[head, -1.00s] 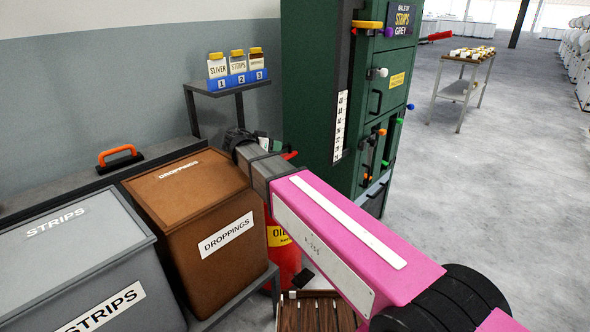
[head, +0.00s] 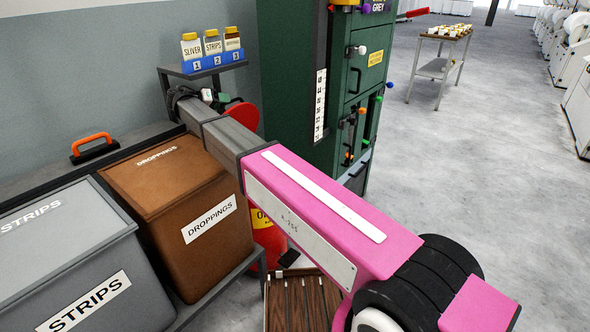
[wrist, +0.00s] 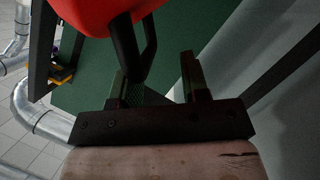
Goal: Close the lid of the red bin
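The red bin (head: 270,243), with a yellow label, stands right of the brown bin, partly hidden behind my arm. A rounded red piece (head: 243,115), which looks like its raised lid, stands above it near the green cabinet. In the wrist view a red surface (wrist: 92,14) fills the top, with a dark looped handle (wrist: 126,48) below it. My gripper (wrist: 158,72) has its fingers apart, the left one close to the handle; I cannot tell whether they touch. In the head view my gripper (head: 224,100) is small, just left of the red piece.
A brown DROPPINGS bin (head: 165,180) and a grey STRIPS bin (head: 60,250) stand at the left, lids down. A shelf with several jars (head: 212,45) is behind my gripper. A green cabinet (head: 290,60) stands close on the right.

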